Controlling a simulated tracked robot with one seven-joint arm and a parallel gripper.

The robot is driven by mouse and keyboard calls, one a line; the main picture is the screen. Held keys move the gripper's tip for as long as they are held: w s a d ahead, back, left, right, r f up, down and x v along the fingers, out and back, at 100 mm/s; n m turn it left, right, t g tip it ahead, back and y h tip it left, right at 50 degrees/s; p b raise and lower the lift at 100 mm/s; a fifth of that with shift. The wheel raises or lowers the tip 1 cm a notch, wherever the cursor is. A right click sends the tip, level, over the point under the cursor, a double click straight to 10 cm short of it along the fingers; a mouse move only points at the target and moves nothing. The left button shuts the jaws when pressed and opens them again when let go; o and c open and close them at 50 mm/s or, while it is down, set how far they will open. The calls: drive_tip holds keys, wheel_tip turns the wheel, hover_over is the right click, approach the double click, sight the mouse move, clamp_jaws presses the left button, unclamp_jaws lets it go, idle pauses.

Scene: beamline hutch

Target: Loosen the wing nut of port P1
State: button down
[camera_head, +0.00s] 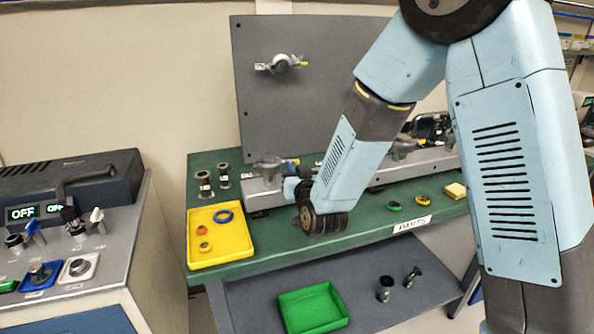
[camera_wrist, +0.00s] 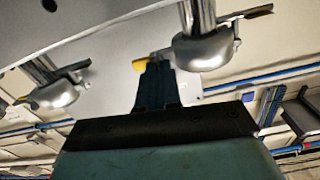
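In the wrist view a silver clamp (camera_wrist: 205,50) on a metal tube fills the upper right. A yellow wing nut (camera_wrist: 140,65) shows at its left, just at the tips of my gripper (camera_wrist: 157,62). The dark fingers overlap in line, so I cannot tell whether they are apart or closed on the nut. I cannot read which port is P1.
Another clamp (camera_head: 282,64) is on the grey upright panel (camera_head: 330,100). A yellow tray (camera_head: 222,252) with rings lies on the green bench, left of my wrist. Two metal fittings stand behind it. A green tray (camera_head: 312,309) sits on the lower shelf. A control console (camera_head: 70,190) stands left.

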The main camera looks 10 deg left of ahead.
drive_tip(key=shift+f, duration=0.15)
idle(0.3)
drive_tip(key=c, duration=1.3)
unclamp_jaws()
drive_tip(key=shift+w, duration=0.1)
